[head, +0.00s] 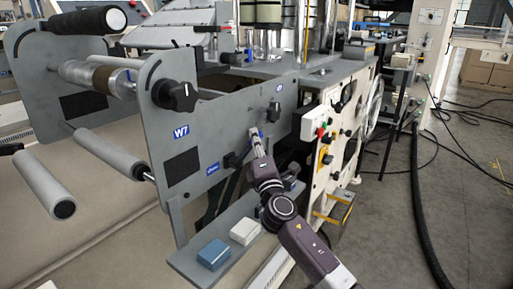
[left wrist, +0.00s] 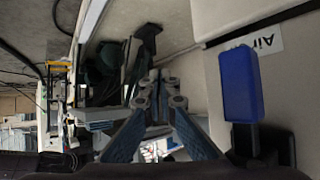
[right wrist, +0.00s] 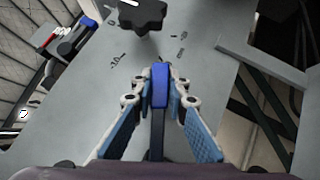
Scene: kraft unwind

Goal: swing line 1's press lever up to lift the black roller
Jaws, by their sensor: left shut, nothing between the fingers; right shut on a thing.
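My right gripper (head: 257,139) is at the grey side panel (head: 215,128), right of the W7 label. In the right wrist view, the right gripper (right wrist: 160,78) is shut on a blue-handled lever (right wrist: 160,88); its dark shaft runs down between the fingers. The gripper hides most of this lever in the head view. A black roller (head: 72,22) lies across the top left of the frame, apart from the gripper. My left gripper (left wrist: 160,78) shows only in the left wrist view, shut and empty, left of another blue handle (left wrist: 241,85) on a black base.
A black star knob (right wrist: 140,12) with a printed scale is on the panel near the right gripper. A blue box (head: 213,254) and a white box (head: 245,231) sit on the ledge below. A white control panel (head: 335,140) stands to the right. The floor at right has cables.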

